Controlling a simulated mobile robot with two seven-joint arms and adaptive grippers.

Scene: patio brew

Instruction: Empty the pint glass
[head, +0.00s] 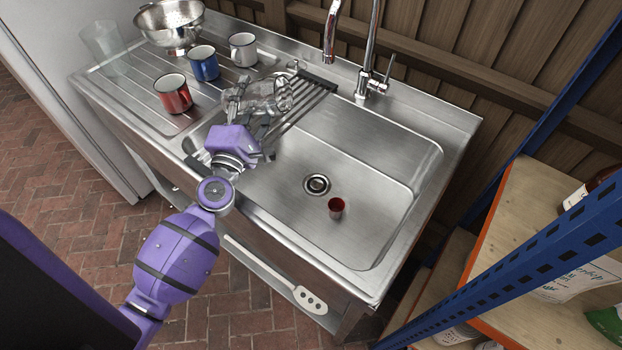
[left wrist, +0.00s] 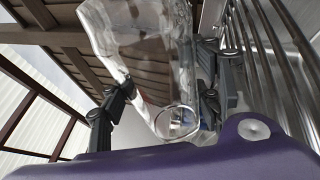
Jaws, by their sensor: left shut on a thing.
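A clear pint glass (head: 268,96) lies tilted nearly on its side above the left end of the sink basin (head: 350,150), by the slatted rack. My left gripper (head: 256,122) is shut around it. In the left wrist view the clear glass (left wrist: 150,45) stands between the two dark fingers, and the left gripper (left wrist: 158,112) shows on both sides of it. I see no liquid in the glass, but its transparency makes this hard to tell. A second clear glass (head: 104,42) stands at the far left of the drainboard. My right gripper is not in view.
A red mug (head: 173,95), a blue mug (head: 204,64), a white mug (head: 243,50) and a steel colander (head: 170,24) stand on the drainboard. The faucet (head: 372,60) rises behind the basin.

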